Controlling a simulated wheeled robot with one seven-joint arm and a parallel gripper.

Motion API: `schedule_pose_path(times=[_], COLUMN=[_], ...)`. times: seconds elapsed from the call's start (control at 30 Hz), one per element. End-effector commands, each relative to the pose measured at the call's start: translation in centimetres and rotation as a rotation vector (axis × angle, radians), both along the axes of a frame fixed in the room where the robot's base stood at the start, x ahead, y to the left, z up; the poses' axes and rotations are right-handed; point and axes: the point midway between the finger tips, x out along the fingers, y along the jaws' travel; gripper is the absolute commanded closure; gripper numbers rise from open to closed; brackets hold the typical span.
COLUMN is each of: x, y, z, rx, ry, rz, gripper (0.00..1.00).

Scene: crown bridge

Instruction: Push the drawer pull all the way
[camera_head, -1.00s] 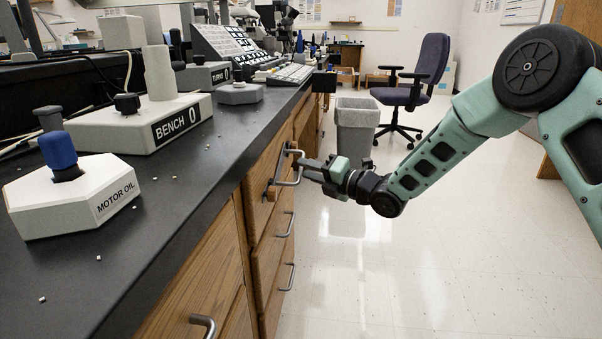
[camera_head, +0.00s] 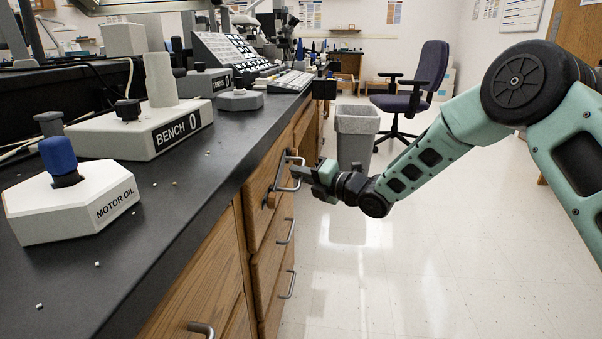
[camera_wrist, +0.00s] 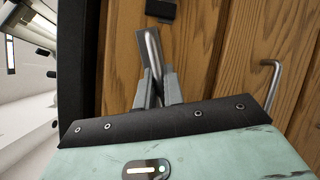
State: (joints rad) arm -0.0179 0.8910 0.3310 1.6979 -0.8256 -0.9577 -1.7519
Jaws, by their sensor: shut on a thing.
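The metal drawer pull (camera_head: 298,160) is on a wooden drawer front (camera_head: 262,180) in the upper part of the bench cabinet. My gripper (camera_head: 302,173) is at this pull, its fingers around the bar. In the wrist view the pull (camera_wrist: 154,48) shows as a grey bar running between my two fingers (camera_wrist: 157,88), which are shut on it. The wooden front lies close behind. The fingers hide the lower part of the bar in the wrist view. I cannot tell how far the drawer stands out.
More drawer pulls sit below (camera_head: 286,230) and nearer (camera_head: 203,329). Another pull (camera_wrist: 272,85) shows at right in the wrist view. The black countertop (camera_head: 175,210) overhangs above. A grey bin (camera_head: 356,135) and an office chair (camera_head: 415,90) stand beyond. The floor at right is clear.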

Motion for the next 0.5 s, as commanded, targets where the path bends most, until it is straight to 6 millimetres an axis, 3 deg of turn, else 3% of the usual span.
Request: schedule_pose_path(times=[0.3,0.5], x=[0.00,0.02], y=[-0.01,-0.05], z=[0.43,0.02], rx=[0.050,0.064], ry=[0.277,0.336], rz=[0.000,-0.001], gripper=[1.00,1.00])
